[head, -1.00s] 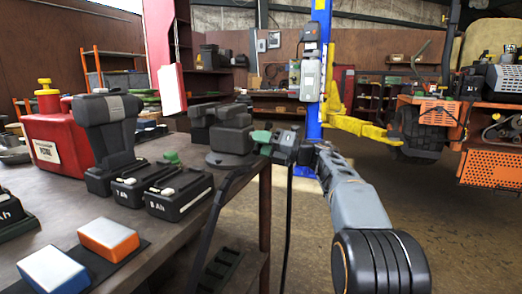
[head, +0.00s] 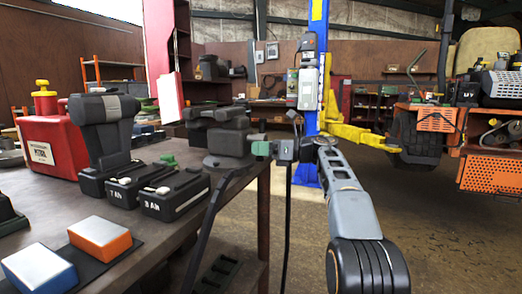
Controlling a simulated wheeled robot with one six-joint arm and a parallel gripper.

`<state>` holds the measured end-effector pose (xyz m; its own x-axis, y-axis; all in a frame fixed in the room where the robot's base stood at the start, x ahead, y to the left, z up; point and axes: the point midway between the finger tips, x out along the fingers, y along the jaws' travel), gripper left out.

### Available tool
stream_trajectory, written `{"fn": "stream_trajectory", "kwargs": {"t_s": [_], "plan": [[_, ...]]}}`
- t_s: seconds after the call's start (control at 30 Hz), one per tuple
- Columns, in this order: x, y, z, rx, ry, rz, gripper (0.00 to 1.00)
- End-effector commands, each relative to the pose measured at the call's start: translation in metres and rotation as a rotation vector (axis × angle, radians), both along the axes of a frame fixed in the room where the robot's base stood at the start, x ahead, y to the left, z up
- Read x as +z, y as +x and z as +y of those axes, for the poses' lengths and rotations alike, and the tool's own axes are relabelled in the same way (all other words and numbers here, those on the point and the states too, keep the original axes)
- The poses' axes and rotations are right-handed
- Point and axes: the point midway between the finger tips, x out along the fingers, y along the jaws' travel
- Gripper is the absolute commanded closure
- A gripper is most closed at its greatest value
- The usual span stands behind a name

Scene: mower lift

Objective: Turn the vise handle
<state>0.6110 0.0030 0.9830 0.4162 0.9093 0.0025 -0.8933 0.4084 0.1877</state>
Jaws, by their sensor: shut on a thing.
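The dark grey vise (head: 230,138) stands on the right end of the workbench. Its green handle end (head: 261,148) shows at the vise's right side. My gripper (head: 274,149) is at that handle, coming from the right, and is shut on it. The fingers are small in view and partly hide the handle. A second green piece (head: 168,160) shows to the left of the vise base.
The workbench (head: 225,214) holds black battery packs (head: 175,193), a drill-like tool (head: 105,135), a red petrol can (head: 50,145) and two sponge-like blocks (head: 100,238). A blue lift post (head: 319,60) with yellow arms and an orange mower (head: 490,165) stand behind. The floor at right is clear.

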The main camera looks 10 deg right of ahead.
Motion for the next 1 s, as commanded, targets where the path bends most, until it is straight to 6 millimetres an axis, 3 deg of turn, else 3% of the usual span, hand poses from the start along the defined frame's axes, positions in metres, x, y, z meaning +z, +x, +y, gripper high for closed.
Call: {"fn": "stream_trajectory", "kwargs": {"t_s": [0.83, 0.87, 1.0], "plan": [[0.0016, 0.0014, -0.0007, 0.001, -0.067, -0.098, 0.79], [0.0017, 0.0013, -0.0007, 0.001, -0.067, -0.098, 0.54], [0.0013, 0.0014, -0.0009, 0.001, -0.068, -0.097, 0.41]]}}
